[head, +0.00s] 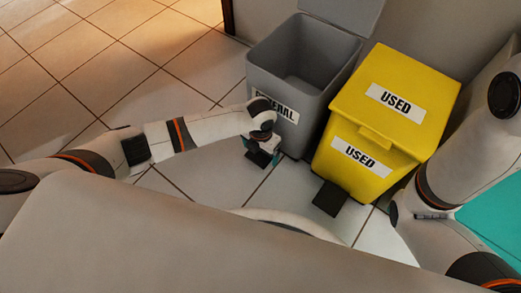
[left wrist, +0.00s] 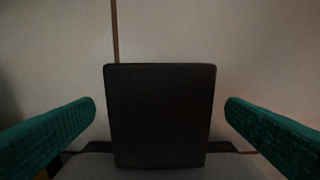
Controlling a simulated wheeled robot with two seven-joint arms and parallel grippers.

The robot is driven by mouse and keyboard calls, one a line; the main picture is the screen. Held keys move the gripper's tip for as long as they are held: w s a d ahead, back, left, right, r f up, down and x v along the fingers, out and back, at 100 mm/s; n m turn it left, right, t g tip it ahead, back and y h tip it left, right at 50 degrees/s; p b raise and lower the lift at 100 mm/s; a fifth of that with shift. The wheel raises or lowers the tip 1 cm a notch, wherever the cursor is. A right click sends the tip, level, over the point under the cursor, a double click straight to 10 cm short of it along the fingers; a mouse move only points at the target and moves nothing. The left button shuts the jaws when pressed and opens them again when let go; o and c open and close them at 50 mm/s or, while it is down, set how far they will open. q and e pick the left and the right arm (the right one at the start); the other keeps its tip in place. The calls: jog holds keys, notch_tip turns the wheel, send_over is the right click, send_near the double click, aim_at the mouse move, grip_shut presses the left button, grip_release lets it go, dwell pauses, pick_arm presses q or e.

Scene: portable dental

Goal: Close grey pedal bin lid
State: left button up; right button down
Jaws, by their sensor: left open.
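The grey pedal bin (head: 318,98), labelled "GENERAL", stands on the floor in the head view. Its lid (head: 345,15) is raised at the back, and the bin is open at the top. Its dark pedal (head: 259,158) shows low at the front, under my left gripper (head: 260,149). In the left wrist view, the pedal (left wrist: 160,115) is a dark plate between my open green fingers, with a gap on each side. I cannot tell how close my fingers are to its height. My right gripper is out of view; only part of the right arm shows.
A yellow bin (head: 395,95) labelled "USED" stands close on the right, its lid shut and its black pedal (head: 330,198) in front. A teal surface (head: 495,215) is at the right edge. The tiled floor (head: 100,70) to the left is clear.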

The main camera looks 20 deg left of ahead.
pick_arm(q)
jog(key=c, duration=1.4)
jog(key=shift+a+p, duration=0.1)
jog(key=shift+p, duration=0.5)
jog(key=shift+s+f+t+p, duration=0.15)
jog(key=shift+f+t+p, duration=0.2)
jog(key=shift+t, duration=0.15)
jog(key=o, duration=1.4)
